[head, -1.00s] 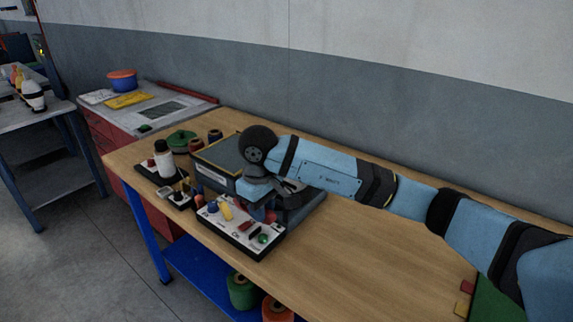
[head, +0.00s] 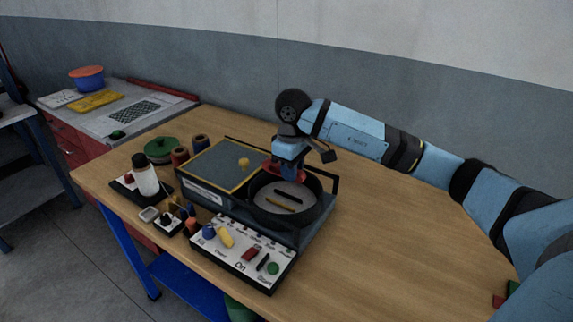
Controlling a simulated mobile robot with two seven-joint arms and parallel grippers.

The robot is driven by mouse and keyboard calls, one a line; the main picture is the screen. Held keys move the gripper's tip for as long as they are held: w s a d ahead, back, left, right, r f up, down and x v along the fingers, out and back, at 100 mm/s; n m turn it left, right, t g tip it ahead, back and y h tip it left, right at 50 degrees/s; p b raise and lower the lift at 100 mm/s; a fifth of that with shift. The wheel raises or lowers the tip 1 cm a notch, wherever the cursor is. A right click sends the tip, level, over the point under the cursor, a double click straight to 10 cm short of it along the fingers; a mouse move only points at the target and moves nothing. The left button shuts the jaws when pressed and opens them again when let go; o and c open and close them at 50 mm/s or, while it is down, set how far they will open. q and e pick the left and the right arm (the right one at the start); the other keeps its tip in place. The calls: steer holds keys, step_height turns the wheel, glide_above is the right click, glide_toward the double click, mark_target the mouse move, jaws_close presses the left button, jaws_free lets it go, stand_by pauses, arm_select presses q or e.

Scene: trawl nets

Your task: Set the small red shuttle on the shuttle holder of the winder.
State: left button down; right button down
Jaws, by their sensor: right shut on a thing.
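My right gripper (head: 288,163) comes in from the right and points down at the back of the winder (head: 316,232). It is shut on a small red piece (head: 276,171), which looks like the red shuttle; the fingers hide part of it. The red piece shows just behind the rim of a round black dish (head: 258,212) on the winder. The dish has a pale floor with a dark slot and a brownish bar. I cannot tell whether the red piece touches the winder, or which part is the shuttle holder. My left gripper is out of view.
A control panel (head: 236,268) with coloured knobs stands in front of the winder. A white bottle (head: 146,180), a green spool (head: 160,149) and dark spools (head: 180,156) stand to its left.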

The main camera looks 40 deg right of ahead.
steer(key=shift+s+f, duration=0.25)
steer(key=shift+f, duration=0.25)
steer(key=b, duration=0.3)
glide_above(292, 205)
step_height(292, 205, down, 4)
steer(key=shift+f, duration=0.2)
steer(key=shift+f+b, duration=0.6)
steer(key=shift+f, duration=0.4)
arm_select(q)
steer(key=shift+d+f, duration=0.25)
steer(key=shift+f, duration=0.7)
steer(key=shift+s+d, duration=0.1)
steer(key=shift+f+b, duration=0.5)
steer(key=shift+b, duration=0.15)
arm_select(e)
steer(key=shift+f, duration=0.4)
steer(key=c, duration=0.9)
jaws_free()
steer(key=shift+c, duration=0.2)
